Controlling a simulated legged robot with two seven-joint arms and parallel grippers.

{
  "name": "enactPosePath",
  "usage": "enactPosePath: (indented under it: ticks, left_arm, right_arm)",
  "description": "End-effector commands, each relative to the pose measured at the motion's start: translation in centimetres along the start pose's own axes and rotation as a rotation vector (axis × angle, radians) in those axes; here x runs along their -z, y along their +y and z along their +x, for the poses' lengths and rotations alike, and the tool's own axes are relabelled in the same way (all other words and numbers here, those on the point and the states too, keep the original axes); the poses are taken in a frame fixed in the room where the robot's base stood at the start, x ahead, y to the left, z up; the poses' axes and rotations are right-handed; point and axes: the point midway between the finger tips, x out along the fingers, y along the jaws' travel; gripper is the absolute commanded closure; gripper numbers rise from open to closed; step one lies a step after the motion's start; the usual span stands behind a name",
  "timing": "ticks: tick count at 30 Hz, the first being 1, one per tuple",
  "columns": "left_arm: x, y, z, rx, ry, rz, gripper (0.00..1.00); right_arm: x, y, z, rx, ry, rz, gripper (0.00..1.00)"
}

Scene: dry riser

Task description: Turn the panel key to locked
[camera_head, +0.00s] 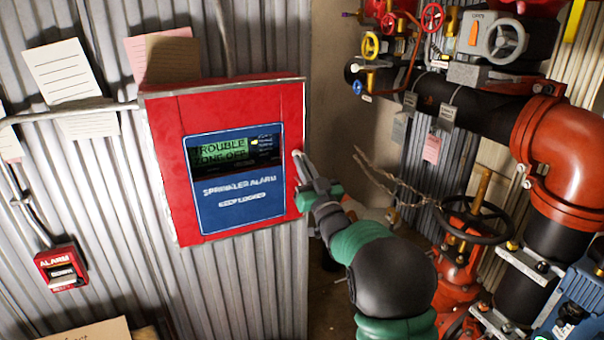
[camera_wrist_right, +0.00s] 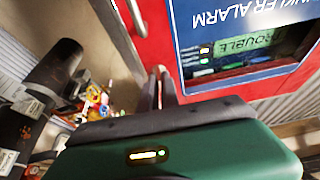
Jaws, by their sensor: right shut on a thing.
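The red sprinkler alarm panel (camera_head: 225,92) hangs on the corrugated wall; its blue face reads "KEEP LOCKED" and its screen (camera_head: 218,151) reads "TROUBLE ZONE OFF". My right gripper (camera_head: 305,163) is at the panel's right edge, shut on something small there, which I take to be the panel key. The fingers hide it. In the right wrist view the gripper (camera_wrist_right: 162,75) has its two fingers nearly together against the red side of the panel (camera_wrist_right: 158,32). The key's angle cannot be made out. My left gripper is not in view.
A small red alarm box (camera_head: 61,268) and paper notes (camera_head: 62,70) are on the wall at left. Red and black pipes (camera_head: 565,150), a dark handwheel (camera_head: 475,222) and small coloured valves crowd the right side. A grey handle-like bar (camera_wrist_right: 137,18) shows near the panel.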

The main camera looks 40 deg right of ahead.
Motion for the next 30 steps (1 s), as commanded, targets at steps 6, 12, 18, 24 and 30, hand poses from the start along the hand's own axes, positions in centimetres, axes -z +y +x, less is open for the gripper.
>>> enactPosePath:
  ticks: [6,12,18,24,30]
  left_arm:
    - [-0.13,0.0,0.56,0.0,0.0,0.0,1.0]
    - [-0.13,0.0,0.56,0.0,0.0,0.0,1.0]
    - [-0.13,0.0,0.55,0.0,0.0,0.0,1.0]
    - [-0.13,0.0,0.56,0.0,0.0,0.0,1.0]
    - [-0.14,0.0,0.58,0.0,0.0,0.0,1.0]
  right_arm:
    - [0.37,0.16,0.11,0.014,0.008,-0.04,1.0]
    - [0.46,0.13,0.16,0.017,0.009,-0.047,1.0]
    - [0.5,0.12,0.18,0.017,0.01,-0.046,1.0]
    - [0.34,0.09,0.13,0.017,0.007,-0.044,0.73]
    - [0.21,0.06,0.08,0.018,0.004,-0.043,0.73]
